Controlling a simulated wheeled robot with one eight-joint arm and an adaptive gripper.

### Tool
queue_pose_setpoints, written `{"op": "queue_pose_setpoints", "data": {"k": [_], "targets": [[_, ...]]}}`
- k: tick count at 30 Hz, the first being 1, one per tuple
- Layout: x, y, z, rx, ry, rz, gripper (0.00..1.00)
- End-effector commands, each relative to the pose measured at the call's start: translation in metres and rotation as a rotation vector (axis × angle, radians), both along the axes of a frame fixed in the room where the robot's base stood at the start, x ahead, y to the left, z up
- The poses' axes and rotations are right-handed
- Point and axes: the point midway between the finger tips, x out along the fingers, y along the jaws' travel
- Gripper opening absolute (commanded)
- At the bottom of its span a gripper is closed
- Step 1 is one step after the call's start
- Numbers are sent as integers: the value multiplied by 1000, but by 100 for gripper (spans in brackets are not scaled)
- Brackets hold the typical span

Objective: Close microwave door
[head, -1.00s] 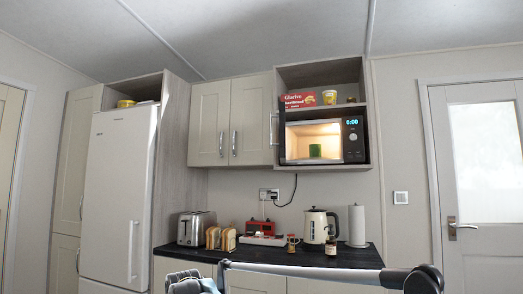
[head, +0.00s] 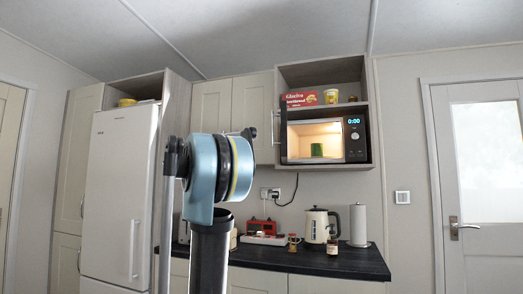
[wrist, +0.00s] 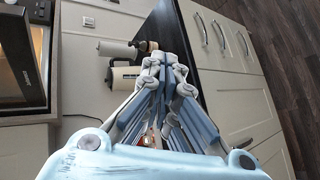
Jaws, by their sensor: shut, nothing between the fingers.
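The microwave (head: 355,140) sits in a wall cabinet at the upper right of the head view. Its lit interior shows, with a green object (head: 317,149) inside. The door (head: 283,136) appears swung open, a narrow dark edge with a handle at the left of the opening. Part of the microwave (wrist: 32,52) also shows at the left edge of the wrist view. My gripper (wrist: 166,68) shows in the wrist view, shut and empty, with the counter and kettle behind its fingers. It touches no part of the microwave there. In the head view my arm hides its fingers.
A black counter (head: 345,262) below holds a kettle (head: 316,226), a paper towel roll (head: 358,225), jars and a red appliance (head: 262,227). A closed wall cupboard (head: 252,104) is left of the microwave. A tall fridge (head: 118,190) stands at the left.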

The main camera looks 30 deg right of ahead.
Motion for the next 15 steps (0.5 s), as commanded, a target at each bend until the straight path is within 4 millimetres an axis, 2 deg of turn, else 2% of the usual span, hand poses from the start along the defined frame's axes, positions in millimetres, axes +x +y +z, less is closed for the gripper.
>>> {"op": "queue_pose_setpoints", "data": {"k": [1, 3, 9, 12, 15], "targets": [[14, -8, 24, -50, 11, -21, 0], [28, -17, 55, -121, 25, -49, 0], [67, -34, 135, -318, 56, -126, 0], [81, -38, 163, -394, 66, -158, 0], [90, -40, 182, -448, 71, -181, 0]]}}
